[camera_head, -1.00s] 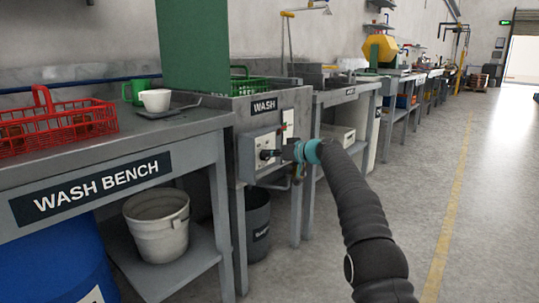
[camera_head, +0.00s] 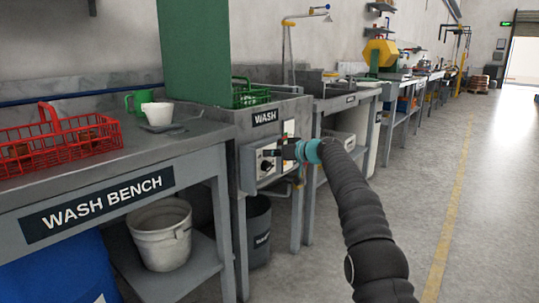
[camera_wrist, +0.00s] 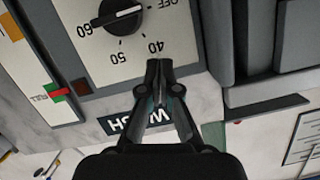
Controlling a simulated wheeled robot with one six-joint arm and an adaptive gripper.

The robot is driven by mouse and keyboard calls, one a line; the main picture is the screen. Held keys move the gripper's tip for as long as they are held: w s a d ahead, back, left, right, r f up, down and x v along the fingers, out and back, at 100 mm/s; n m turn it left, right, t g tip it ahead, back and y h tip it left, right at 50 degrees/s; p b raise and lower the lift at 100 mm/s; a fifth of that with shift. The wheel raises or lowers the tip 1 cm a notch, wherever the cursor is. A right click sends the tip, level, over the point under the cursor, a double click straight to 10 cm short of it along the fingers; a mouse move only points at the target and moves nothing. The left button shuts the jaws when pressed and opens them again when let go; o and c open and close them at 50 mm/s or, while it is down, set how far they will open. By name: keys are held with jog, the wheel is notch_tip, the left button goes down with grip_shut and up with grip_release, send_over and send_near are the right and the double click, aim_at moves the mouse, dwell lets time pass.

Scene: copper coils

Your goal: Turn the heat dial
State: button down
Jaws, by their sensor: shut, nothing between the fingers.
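The heat dial is a black round knob with a white pointer line on a pale plate. It shows at the top of the wrist view (camera_wrist: 118,15) and on the grey control box in the head view (camera_head: 266,166). The plate carries OFF, 40, 50 and 60 marks, and the pointer line slants toward OFF. My gripper (camera_wrist: 160,72) is shut and empty, its tips over the plate's edge near the 40 mark, beside the knob and apart from it in the picture. In the head view my gripper (camera_head: 276,151) is just above and right of the knob.
A coloured strip gauge (camera_wrist: 57,92) sits beside the dial plate, and a WASH label (camera_head: 265,118) is above the box. The wash bench (camera_head: 200,140) bears a red basket (camera_head: 50,150) and white cup (camera_head: 156,115). The floor at right is clear.

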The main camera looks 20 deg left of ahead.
jog(key=s+b+v, duration=0.1)
jog(key=b+v, duration=0.2)
jog(key=v, duration=0.7)
notch_tip(320, 180, down, 13)
jog(key=d+m+h, duration=0.3)
jog(key=m+h, duration=0.1)
jog(key=m, duration=0.2)
jog(key=s+d+f+m+g+h, duration=0.1)
jog(key=s+d+f+m+h, duration=0.15)
jog(key=s+d, duration=0.45)
jog(key=s+d+r+m+h+p, duration=0.1)
jog(key=s+d+h+p, duration=0.1)
jog(key=s+d, duration=0.7)
jog(key=s+d+m+h+p, duration=0.1)
jog(key=s+d+h+p, duration=0.3)
jog(key=s, duration=1)
jog(key=s+d+r+m+h, duration=0.1)
jog(key=s+d, duration=0.8)
jog(key=s, duration=0.2)
jog(key=s+d+r+t+h+p, duration=0.1)
jog(key=s+d+r+t+p, duration=0.1)
jog(key=s+r, duration=0.3)
jog(key=shift+s+d+r+p, duration=0.25)
jog(key=shift+s+d+p, duration=0.45)
jog(key=shift+s, duration=1.3)
